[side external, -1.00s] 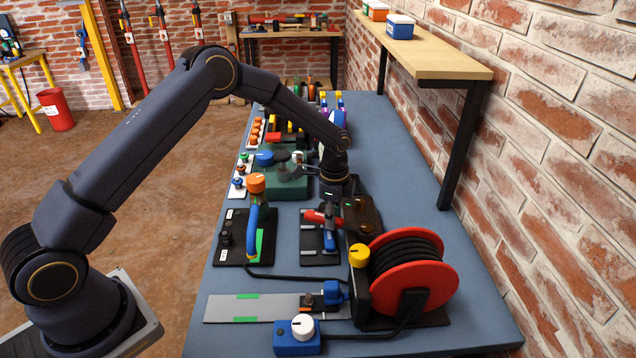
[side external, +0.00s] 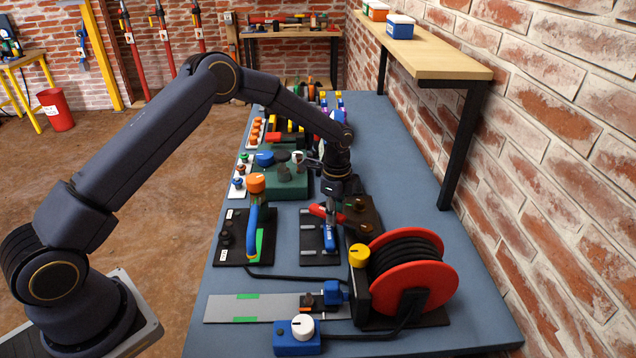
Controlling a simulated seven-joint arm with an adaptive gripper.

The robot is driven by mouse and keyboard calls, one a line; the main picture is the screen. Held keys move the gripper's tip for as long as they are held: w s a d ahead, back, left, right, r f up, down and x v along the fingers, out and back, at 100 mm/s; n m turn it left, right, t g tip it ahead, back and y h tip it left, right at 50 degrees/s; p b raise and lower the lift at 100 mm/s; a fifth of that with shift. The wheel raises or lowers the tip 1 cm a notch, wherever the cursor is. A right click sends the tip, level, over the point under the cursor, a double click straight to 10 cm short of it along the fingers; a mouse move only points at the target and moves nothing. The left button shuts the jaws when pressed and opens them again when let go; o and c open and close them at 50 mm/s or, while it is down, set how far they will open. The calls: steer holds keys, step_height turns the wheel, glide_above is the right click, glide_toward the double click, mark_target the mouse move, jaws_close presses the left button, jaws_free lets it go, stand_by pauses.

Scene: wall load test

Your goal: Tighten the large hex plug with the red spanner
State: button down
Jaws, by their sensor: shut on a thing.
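My gripper (side external: 331,207) points down over the middle of the bench, above a black plate (side external: 312,252). It is shut on the red spanner (side external: 317,211), whose red part sticks out to the left of the fingers. Its other end is hidden or too small to make out. A blue upright piece (side external: 330,239) stands on the plate just below the fingers. A dark brown block (side external: 362,216) with small fittings stands right beside the gripper. I cannot make out the large hex plug for certain; it may be on that block or behind the fingers.
A red hose reel (side external: 440,287) with a yellow knob (side external: 359,256) stands at front right. A green unit (side external: 285,183) is behind. The bench's right side along the wall (side external: 410,180) is clear.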

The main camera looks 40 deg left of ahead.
steer(key=shift+r, duration=0.25)
steer(key=shift+r, duration=2.3)
